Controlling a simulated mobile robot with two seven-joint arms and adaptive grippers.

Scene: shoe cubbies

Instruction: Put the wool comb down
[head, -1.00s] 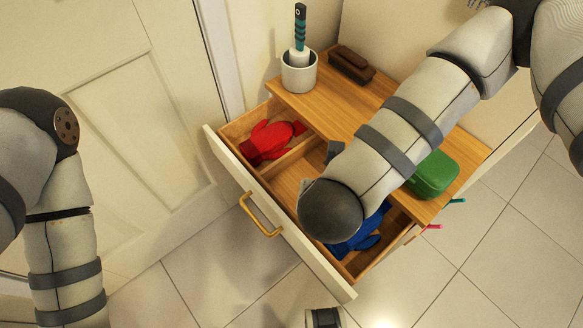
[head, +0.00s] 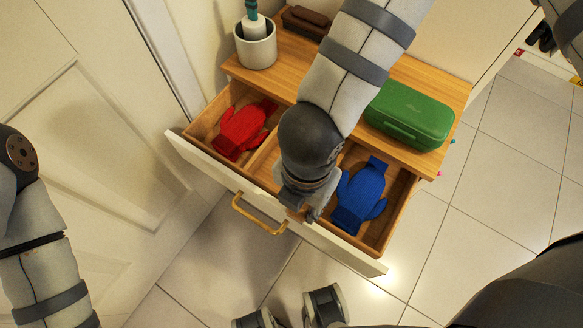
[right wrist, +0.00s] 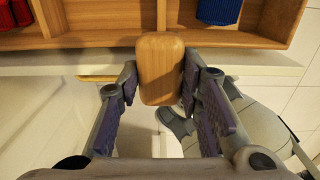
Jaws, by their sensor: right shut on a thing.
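My right gripper (head: 305,208) is shut on a rounded wooden piece (right wrist: 160,68), which I take to be the wool comb. In the right wrist view, the piece stands between the two fingers (right wrist: 160,84) and overlaps the drawer's front wall. In the head view it is mostly hidden under my wrist, with a bit of wood (head: 296,215) showing. The gripper is over the open drawer's front edge (head: 340,257), at the middle compartment. I cannot tell whether the comb touches the drawer. My left arm shows at the left, but its gripper is out of view.
A red mitten (head: 243,130) lies in the left compartment and a blue mitten (head: 360,195) in the right one. On the cabinet top (head: 285,82) are a green case (head: 408,115), a white pot (head: 256,48) with a brush, and a brown brush (head: 305,22). Tiled floor lies in front.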

